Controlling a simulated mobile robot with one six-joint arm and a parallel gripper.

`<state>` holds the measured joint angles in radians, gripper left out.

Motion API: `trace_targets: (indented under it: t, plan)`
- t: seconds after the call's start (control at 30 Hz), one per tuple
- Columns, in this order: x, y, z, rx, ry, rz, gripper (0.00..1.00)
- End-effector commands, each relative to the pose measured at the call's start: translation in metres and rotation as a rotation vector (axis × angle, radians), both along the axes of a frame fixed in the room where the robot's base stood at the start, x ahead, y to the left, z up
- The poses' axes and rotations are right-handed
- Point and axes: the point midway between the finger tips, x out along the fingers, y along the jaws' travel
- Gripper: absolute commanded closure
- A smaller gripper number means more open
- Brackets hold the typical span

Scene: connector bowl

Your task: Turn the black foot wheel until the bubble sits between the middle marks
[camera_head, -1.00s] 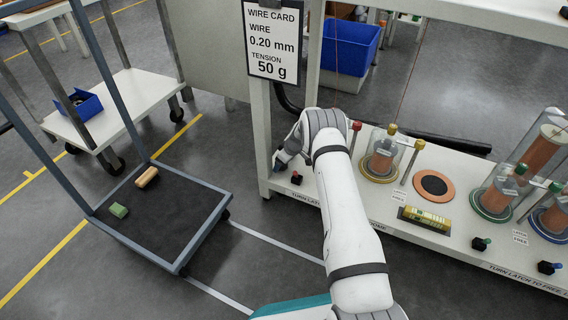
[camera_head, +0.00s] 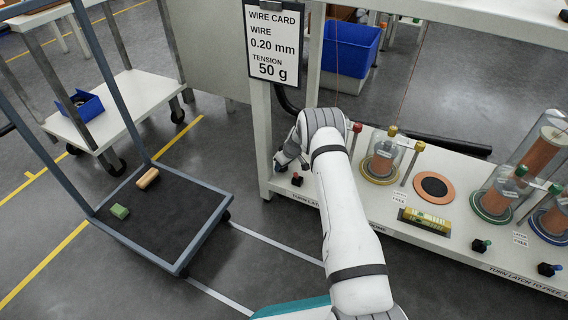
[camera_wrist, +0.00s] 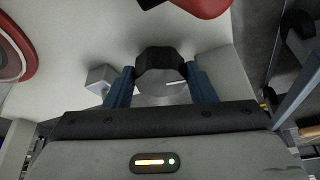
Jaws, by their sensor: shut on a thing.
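The black foot wheel (camera_wrist: 157,60) shows in the wrist view, with a grey face and a white pointer line that points right. My gripper (camera_wrist: 161,84) has its two blue fingers shut on the wheel, one on each side. In the head view my gripper (camera_head: 278,166) is at the left end of the white bench, and the wheel cannot be made out there. The yellow-green level (camera_head: 427,220) lies on the bench front. Its bubble is too small to tell against the marks.
A small grey block (camera_wrist: 100,79) stands just left of the fingers in the wrist view. A red-black knob (camera_head: 297,178) is close to my gripper. Glass-covered spools (camera_head: 383,158) stand along the bench. A dark cart (camera_head: 160,215) is on the left, with floor between.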

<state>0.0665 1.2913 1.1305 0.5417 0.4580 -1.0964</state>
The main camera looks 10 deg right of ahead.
Motion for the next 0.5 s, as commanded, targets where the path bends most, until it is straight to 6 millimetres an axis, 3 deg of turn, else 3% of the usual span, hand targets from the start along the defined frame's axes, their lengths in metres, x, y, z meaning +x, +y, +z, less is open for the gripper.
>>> trace_targets:
  t: [0.47, 0.5]
  plan:
    - [-0.0008, -0.0009, -0.0003, -0.001, 0.0, -0.1, 0.73]
    - [-0.0008, -0.0009, -0.0004, -0.001, 0.0, -0.1, 0.49]
